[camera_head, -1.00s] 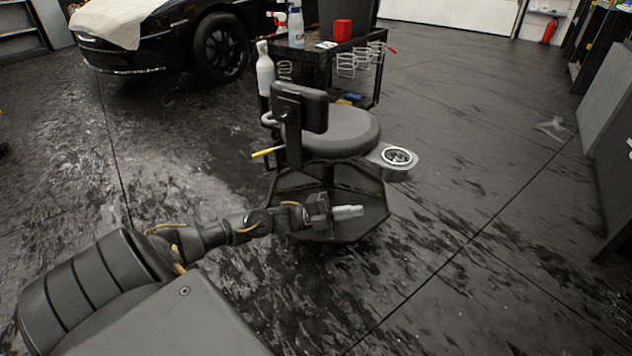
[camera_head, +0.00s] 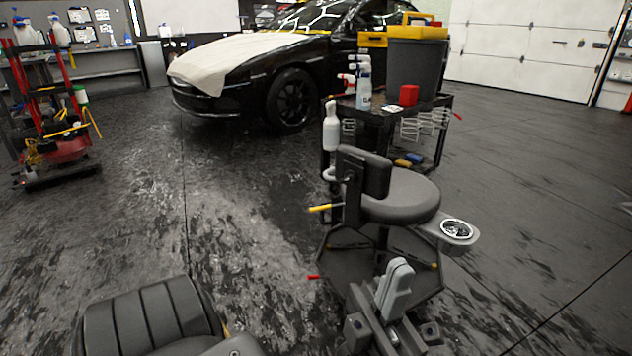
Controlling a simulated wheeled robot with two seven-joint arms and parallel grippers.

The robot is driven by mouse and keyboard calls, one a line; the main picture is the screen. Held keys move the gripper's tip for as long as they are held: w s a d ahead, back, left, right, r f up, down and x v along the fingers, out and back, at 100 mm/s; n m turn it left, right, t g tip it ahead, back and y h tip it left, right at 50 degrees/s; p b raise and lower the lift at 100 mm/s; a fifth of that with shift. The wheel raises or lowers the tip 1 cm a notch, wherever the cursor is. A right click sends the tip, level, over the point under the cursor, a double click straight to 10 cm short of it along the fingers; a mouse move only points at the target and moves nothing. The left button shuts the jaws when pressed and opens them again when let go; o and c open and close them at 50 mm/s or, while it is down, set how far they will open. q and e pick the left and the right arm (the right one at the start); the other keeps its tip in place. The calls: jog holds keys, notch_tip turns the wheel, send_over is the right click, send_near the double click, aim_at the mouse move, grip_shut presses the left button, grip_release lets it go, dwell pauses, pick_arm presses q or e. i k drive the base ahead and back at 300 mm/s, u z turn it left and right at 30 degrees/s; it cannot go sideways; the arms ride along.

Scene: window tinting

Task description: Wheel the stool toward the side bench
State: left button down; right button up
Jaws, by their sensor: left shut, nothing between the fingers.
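The stool (camera_head: 402,198) stands right of centre, with a round dark seat, a small backrest (camera_head: 362,173), a wide base tray (camera_head: 345,272) and a side holder (camera_head: 455,234) with a round metal dish. My left gripper (camera_head: 398,282) is at the lower middle, in front of the stool's base, its pale fingers together and pointing up. It is empty and overlaps the base in the picture; I cannot tell whether they touch. The seat is above and behind it. My right gripper is not in view.
A black cart (camera_head: 440,110) with a bucket (camera_head: 416,65), bottles and a red box (camera_head: 409,95) stands just behind the stool. A black car (camera_head: 290,75) is beyond it. A red wheeled rack (camera_head: 55,130) stands at the left. The floor (camera_head: 150,220) at left is open.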

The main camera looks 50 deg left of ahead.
aim_at(345, 255)
jog(key=u, duration=2.8)
jog(key=i, duration=2.35)
jog(key=z, duration=3.1)
jog(key=i, duration=0.45)
jog(key=z, duration=0.05)
